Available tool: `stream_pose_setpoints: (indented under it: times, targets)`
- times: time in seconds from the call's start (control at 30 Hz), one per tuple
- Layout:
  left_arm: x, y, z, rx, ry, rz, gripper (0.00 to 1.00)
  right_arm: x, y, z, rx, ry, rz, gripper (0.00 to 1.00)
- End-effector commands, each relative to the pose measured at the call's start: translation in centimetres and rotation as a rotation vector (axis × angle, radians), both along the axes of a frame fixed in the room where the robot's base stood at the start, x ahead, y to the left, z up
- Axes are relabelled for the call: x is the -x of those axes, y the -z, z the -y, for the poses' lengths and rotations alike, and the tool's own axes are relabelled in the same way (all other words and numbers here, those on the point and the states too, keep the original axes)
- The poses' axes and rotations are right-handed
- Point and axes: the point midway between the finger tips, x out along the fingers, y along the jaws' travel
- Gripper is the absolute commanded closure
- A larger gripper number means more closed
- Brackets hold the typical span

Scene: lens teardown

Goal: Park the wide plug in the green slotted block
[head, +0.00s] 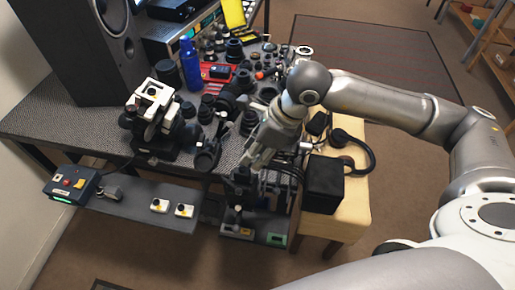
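A small green block (276,239) sits at the right end of the low dark shelf in front of the bench. Its slot is too small to make out. My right gripper (256,160) points down over the bench's front edge, above and behind the green block and apart from it. Its fingers are small and overlap dark parts, so I cannot tell whether they are open or hold anything. I cannot pick out the wide plug for certain. My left gripper is not in view.
A dark upright fixture (238,190) stands below my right gripper. A black box (323,184) stands on the wooden table at right. Lens parts crowd the bench.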

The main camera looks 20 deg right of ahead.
Motion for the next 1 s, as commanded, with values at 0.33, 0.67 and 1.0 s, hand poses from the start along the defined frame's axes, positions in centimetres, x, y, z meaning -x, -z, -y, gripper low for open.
stream_pose_setpoints:
  times: [0.33,0.67,1.0]
  targets:
    - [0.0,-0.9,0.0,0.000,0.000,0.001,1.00,-0.9,3.5,-0.6,0.026,0.006,-0.002,0.68]
    - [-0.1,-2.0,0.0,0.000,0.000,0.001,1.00,-2.1,8.6,-2.4,0.023,0.005,0.000,0.68]
    - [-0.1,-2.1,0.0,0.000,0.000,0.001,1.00,-2.4,10.1,-2.9,0.024,0.004,0.003,0.68]
